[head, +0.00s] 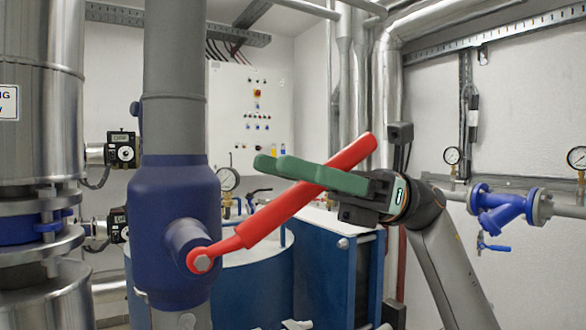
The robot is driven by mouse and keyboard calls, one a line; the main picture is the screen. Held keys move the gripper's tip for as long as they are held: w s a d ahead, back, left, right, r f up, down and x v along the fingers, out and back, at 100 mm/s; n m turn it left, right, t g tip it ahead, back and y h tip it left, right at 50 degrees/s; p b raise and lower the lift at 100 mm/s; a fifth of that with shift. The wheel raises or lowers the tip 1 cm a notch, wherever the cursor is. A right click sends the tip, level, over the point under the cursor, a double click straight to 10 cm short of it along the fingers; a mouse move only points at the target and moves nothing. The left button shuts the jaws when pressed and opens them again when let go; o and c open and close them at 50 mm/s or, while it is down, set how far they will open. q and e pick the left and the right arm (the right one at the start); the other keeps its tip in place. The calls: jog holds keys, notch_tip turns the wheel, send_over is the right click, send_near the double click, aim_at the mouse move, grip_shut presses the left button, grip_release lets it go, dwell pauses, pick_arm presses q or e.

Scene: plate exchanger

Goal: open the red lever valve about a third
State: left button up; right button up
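The red lever (268,215) belongs to a valve with a dark blue body (172,205) on a thick grey vertical pipe. It slants from its bolted pivot at the lower left up to its tip at the upper right. My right gripper (272,164) comes in from the right, its green fingers pointing left across the upper part of the lever. The near finger passes in front of the lever, and a second fingertip shows just beyond it on the left. The fingers overlap in this view, so their gap and any contact with the lever are hidden. My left gripper is out of view.
A blue plate exchanger (325,270) stands behind the lever. A steel column (40,110) is at the left. Gauges and a blue valve fitting (500,210) are on the right wall's pipe. A control panel (255,110) hangs at the back.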

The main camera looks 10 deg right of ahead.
jog(key=shift+f, duration=0.1)
jog(key=shift+w+d, duration=0.1)
jog(key=shift+d, duration=0.05)
jog(key=b+v, duration=0.1)
jog(key=v, duration=1.1)
jog(key=shift+d+b, duration=0.1)
jog(key=shift+b, duration=0.3)
